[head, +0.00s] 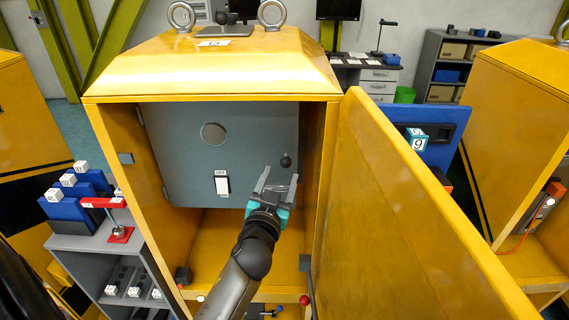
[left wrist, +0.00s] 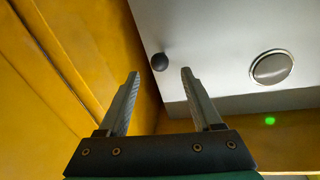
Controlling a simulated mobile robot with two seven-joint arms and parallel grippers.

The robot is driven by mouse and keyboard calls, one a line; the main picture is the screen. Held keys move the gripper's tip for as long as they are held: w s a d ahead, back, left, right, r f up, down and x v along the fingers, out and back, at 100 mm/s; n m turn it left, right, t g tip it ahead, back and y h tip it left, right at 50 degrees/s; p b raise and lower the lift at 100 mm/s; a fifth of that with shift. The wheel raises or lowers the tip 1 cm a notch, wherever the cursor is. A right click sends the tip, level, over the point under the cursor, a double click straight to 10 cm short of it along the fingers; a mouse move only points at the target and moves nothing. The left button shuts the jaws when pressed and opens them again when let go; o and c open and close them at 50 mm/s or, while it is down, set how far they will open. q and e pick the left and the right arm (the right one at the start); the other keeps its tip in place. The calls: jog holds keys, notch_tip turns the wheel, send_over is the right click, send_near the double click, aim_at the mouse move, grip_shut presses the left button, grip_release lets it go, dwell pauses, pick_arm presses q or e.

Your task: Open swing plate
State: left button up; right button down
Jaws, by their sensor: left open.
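The grey swing plate (head: 180,140) stands upright inside the open yellow cabinet, with a round window and a white switch marked OFF on it. It also shows in the left wrist view (left wrist: 215,35). A small dark ball knob (head: 286,161) sits near the plate's right edge; it shows in the left wrist view (left wrist: 160,62) too. My left gripper (head: 280,176) is open and empty, just below the knob in the head view. In the left wrist view the knob lies ahead, between the lines of the two fingertips (left wrist: 160,75) and apart from them.
The yellow cabinet door (head: 400,210) stands open on the right, and the cabinet's side walls (head: 130,170) flank the plate. A grey shelf (head: 90,245) with blue and red parts stands left. Another yellow cabinet (head: 520,110) stands right. The cabinet floor below the plate looks mostly clear.

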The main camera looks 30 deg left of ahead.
aim_at(284, 166)
pick_arm(q)
jog(key=shift+x, duration=2.6)
grip_shut()
